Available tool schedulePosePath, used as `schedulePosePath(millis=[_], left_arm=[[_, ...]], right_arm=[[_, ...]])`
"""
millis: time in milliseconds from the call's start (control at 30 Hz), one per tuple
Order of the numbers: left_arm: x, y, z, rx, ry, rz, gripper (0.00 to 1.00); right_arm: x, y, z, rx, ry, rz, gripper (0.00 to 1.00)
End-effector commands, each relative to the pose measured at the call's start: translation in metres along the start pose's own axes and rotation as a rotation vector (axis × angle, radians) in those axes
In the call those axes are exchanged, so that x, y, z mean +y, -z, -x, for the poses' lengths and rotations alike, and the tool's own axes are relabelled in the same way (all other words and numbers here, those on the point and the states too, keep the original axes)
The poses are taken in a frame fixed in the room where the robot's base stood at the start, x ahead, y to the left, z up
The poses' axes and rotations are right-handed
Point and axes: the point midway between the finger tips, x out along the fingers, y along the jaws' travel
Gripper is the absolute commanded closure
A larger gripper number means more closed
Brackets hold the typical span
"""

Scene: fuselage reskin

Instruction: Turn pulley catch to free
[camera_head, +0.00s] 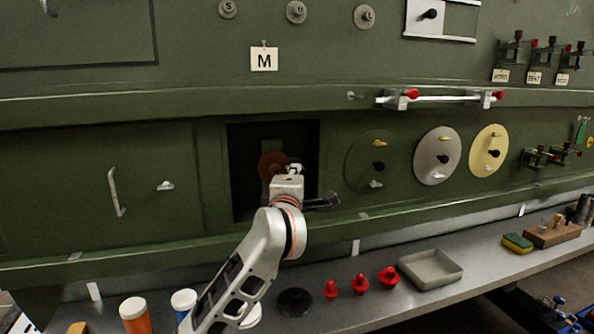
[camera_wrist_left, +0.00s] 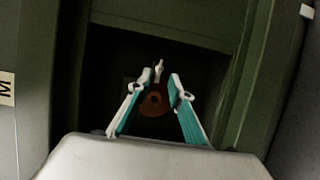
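A brown-red pulley (camera_head: 270,165) sits in the dark square recess (camera_head: 244,150) of the green fuselage panel. It also shows in the left wrist view (camera_wrist_left: 154,103), beyond and between my fingers. A small pale catch (camera_wrist_left: 158,71) stands out at the top of the pulley, between the two fingertips. My left gripper (camera_head: 293,170) reaches into the recess, in front of the pulley. In the left wrist view the gripper (camera_wrist_left: 160,78) is open, its fingers on either side of the catch. I cannot tell whether either finger touches it. My right gripper is not in view.
An M tag (camera_head: 264,59) hangs above the recess. Three discs with knobs, including a yellow one (camera_head: 489,151), are on the right. A rail with red ends (camera_head: 445,98) juts out above. The shelf below holds red plugs (camera_head: 360,284), a grey tray (camera_head: 431,269) and jars (camera_head: 136,318).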

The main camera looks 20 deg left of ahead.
Motion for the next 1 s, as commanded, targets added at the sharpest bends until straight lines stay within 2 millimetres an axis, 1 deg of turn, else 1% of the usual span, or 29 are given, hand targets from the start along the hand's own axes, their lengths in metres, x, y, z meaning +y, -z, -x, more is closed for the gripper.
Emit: schedulePosePath(millis=[33, 100, 200, 300, 433, 667, 733, 767, 1000], left_arm=[[0.001, 0.000, -0.009, 0.002, 0.000, 0.000, 0.80], [0.001, 0.000, -0.019, 0.001, 0.001, 0.000, 0.80], [0.001, 0.000, -0.032, 0.002, -0.001, 0.000, 0.80], [0.000, 0.000, -0.040, 0.001, 0.000, 0.001, 0.80], [0.000, 0.000, -0.045, 0.001, -0.001, 0.002, 0.80], [0.000, 0.000, -0.045, 0.001, -0.001, 0.002, 0.80], [0.000, 0.000, -0.045, 0.001, -0.002, 0.002, 0.95], [0.000, 0.000, -0.045, 0.001, -0.001, 0.002, 1.00], [0.000, 0.000, -0.045, 0.001, -0.002, 0.003, 1.00]], right_arm=[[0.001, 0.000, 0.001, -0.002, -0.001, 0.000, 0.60], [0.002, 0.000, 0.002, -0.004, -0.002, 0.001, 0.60], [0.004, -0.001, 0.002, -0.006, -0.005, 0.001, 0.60], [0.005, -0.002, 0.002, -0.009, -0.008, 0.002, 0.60], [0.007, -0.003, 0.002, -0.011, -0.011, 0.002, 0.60], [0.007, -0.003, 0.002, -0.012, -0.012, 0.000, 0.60], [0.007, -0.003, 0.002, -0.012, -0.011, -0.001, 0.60], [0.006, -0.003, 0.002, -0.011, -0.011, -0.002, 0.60], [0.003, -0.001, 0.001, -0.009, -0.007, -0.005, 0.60]])
